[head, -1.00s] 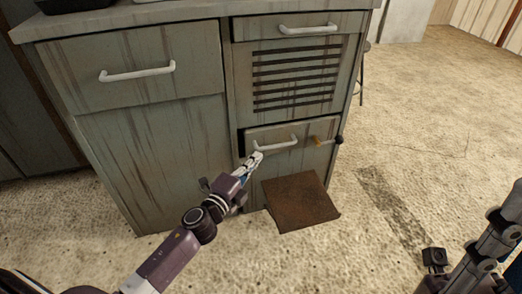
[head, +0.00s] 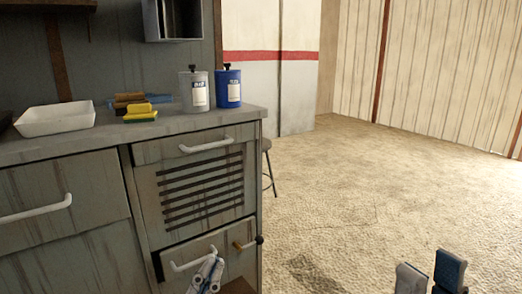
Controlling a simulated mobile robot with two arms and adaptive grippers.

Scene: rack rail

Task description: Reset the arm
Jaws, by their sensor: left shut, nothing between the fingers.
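My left gripper (head: 207,274) is at the bottom of the head view, shut and empty, in front of the lower drawer (head: 222,250). Its fingers overlap the lower end of that drawer's white handle (head: 193,258); I cannot tell whether they touch it. My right gripper (head: 431,273) is at the bottom right over the floor, its two fingers apart with nothing between them. Most of both arms is out of view below.
The grey cabinet's countertop (head: 185,124) holds a white tray (head: 54,119), sponges (head: 140,112), a grey bottle (head: 194,92) and a blue bottle (head: 228,88). A stool (head: 268,165) stands behind the cabinet. The floor to the right (head: 370,190) is open.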

